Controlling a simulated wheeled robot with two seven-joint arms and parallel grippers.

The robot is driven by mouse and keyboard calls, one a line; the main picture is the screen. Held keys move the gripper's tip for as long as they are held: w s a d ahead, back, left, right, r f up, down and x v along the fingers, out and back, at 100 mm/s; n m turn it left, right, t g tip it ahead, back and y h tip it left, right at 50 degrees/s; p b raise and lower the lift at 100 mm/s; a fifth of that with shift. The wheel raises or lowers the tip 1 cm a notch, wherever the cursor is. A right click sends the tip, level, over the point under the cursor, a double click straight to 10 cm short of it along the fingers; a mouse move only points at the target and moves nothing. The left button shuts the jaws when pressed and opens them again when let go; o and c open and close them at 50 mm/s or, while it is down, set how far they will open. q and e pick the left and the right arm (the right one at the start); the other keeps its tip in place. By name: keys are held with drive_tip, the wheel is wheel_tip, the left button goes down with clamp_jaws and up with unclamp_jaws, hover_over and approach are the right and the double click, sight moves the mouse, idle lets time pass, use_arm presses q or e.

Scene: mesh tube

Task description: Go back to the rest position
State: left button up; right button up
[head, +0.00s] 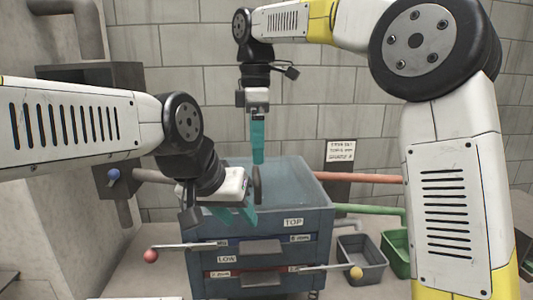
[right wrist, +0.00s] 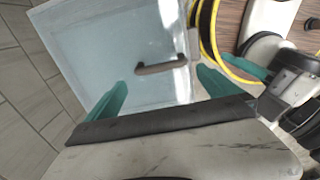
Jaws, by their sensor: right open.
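My right gripper (head: 258,158) points straight down above the back of the blue cabinet's top (head: 295,178). Its teal fingers are spread with nothing between them in the right wrist view (right wrist: 160,92). My left gripper (head: 245,215) is lower, at the cabinet's front left top edge, with teal fingers. I cannot tell whether its fingers are apart. A dark upright handle (head: 257,184) stands on the cabinet top beside the left gripper. It also shows in the right wrist view (right wrist: 162,66), beyond the right gripper's fingers.
Rods with a red knob (head: 151,256) and a yellow knob (head: 356,272) stick out in front. A grey bin (head: 362,258) and green bin (head: 396,252) stand right. Coloured pipes (head: 368,178) run beside the cabinet.

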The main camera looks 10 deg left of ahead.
drive_tip(key=s+d+f+m+t+y, duration=0.1)
drive_tip(key=s+d+m, duration=0.25)
drive_tip(key=d, duration=0.35)
drive_tip(key=s+d+f+m+t, duration=0.1)
drive_tip(key=s+d+m, duration=0.1)
drive_tip(key=d+m, duration=0.45)
drive_tip(key=s+d+f+m+t+y, duration=0.1)
drive_tip(key=s+d+m+t, duration=0.15)
drive_tip(key=d, duration=0.55)
drive_tip(key=s+d+f+m+t, duration=0.1)
drive_tip(key=s+d+f+m, duration=0.5)
drive_tip(key=m, duration=0.1)
drive_tip(key=shift+s+f, duration=0.15)
drive_tip(key=shift+s+d+f+m+t, duration=0.15)
drive_tip(key=shift+s+f+m+t, duration=0.15)
drive_tip(key=shift+m, duration=0.25)
drive_tip(key=shift+c, duration=0.4)
